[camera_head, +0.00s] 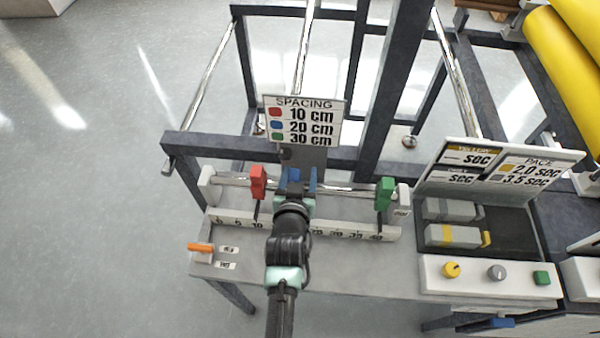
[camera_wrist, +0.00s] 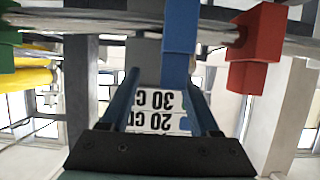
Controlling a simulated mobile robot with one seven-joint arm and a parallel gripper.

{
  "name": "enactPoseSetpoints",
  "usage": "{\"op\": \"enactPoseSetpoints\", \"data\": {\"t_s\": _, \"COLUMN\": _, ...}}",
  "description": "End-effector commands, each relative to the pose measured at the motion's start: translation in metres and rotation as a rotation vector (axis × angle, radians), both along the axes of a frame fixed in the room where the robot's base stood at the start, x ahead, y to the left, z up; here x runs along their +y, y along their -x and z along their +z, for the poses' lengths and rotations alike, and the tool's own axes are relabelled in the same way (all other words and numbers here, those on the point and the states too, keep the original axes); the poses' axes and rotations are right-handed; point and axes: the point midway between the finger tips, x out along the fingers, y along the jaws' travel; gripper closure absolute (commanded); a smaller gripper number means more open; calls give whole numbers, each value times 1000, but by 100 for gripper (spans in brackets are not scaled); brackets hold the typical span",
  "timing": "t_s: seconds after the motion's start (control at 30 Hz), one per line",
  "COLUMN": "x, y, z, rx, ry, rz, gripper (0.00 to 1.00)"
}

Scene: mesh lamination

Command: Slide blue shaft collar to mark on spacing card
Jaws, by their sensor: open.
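The spacing card (camera_head: 303,122) stands behind the rail and reads red 10 cm, blue 20 cm, green 30 cm. The blue shaft collar (camera_head: 294,174) is on the shiny rail, a little right of the red collar (camera_head: 258,182). My gripper (camera_head: 298,181) is open at the blue collar and partly hides it. In the wrist view, the blue collar (camera_wrist: 179,42) lies ahead of my open fingers (camera_wrist: 163,88), nearer the right finger; contact is unclear. The scale (camera_head: 345,232) below the rail is numbered; my arm covers its middle, including the 20 mark.
The green collar (camera_head: 384,193) is near the rail's right end. An orange lever (camera_head: 200,247) is at the bench's left. A control box (camera_head: 490,276) with knobs and a pace sign (camera_head: 520,170) stand right. The rail between my gripper and the green collar looks clear.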

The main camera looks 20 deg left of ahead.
Motion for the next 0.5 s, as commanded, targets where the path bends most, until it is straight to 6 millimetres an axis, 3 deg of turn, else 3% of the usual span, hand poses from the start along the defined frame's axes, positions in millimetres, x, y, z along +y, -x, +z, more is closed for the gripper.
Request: {"op": "enactPoseSetpoints", "data": {"t_s": 0.5, "x": -2, "y": -1, "z": 1, "rx": -2, "ry": 1, "rz": -3, "gripper": 40}}
